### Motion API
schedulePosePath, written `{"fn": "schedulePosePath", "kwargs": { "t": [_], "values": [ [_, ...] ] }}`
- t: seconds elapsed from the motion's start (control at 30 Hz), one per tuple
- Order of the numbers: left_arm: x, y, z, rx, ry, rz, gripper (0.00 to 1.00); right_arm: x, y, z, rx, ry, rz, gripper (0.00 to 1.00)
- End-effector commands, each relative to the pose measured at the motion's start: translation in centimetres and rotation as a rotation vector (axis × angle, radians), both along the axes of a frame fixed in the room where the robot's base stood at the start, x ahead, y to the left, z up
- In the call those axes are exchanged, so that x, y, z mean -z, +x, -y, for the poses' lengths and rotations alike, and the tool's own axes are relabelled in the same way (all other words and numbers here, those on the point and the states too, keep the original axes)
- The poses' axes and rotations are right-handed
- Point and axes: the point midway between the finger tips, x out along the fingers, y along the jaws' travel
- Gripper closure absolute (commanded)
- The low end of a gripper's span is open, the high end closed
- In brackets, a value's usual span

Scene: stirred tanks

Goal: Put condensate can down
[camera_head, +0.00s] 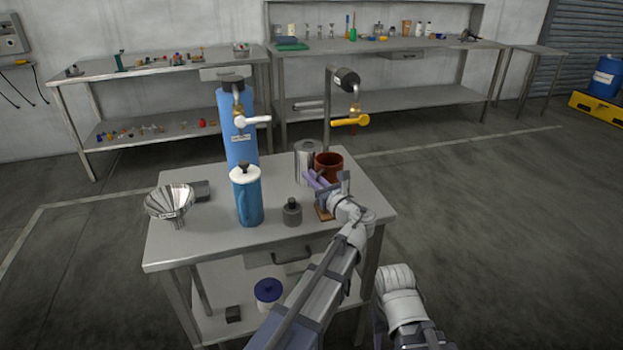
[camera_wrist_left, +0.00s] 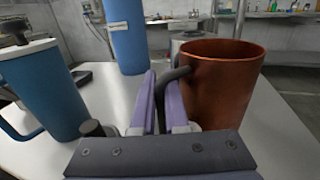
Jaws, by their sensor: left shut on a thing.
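The condensate can looks to be the copper-brown can (camera_head: 329,163) with a dark side handle, upright near the right back of the table (camera_head: 345,262); no label on it is readable. In the left wrist view the can (camera_wrist_left: 222,90) stands just right of the fingers. My left gripper (camera_head: 318,182) is shut on its handle (camera_wrist_left: 176,78); the purple fingers (camera_wrist_left: 163,105) show close together there. The can's base is hidden by the gripper, so I cannot tell whether it touches the table. My right gripper is out of view.
A steel cylinder (camera_head: 304,161) stands close left of the can. A blue jug (camera_head: 247,198), a grey weight (camera_head: 292,213), a funnel (camera_head: 171,203) and a tall blue column (camera_head: 237,130) are further left. A yellow-handled tap (camera_head: 350,121) hangs above. A brown pad (camera_head: 324,213) lies near my gripper.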

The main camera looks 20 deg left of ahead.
Motion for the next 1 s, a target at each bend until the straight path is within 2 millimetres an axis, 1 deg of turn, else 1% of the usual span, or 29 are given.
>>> {"fn": "schedulePosePath", "kwargs": {
  "t": [0.2,0.23,0.47,0.83,1.0],
  "values": [
    [0.8,0.0,-0.01,0.0,0.0,0.0,1.0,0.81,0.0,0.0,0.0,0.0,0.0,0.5],
    [0.62,0.01,-0.02,0.0,0.0,0.0,0.85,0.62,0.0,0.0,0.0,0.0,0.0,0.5],
    [0.59,0.0,-0.02,0.0,0.0,0.0,0.59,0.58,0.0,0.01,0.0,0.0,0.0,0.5],
    [0.53,0.0,-0.01,0.0,0.0,0.0,0.59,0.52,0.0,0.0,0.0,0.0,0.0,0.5],
    [-0.07,0.01,-0.01,0.0,0.0,0.0,0.59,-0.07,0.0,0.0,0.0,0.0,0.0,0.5]
  ]
}}
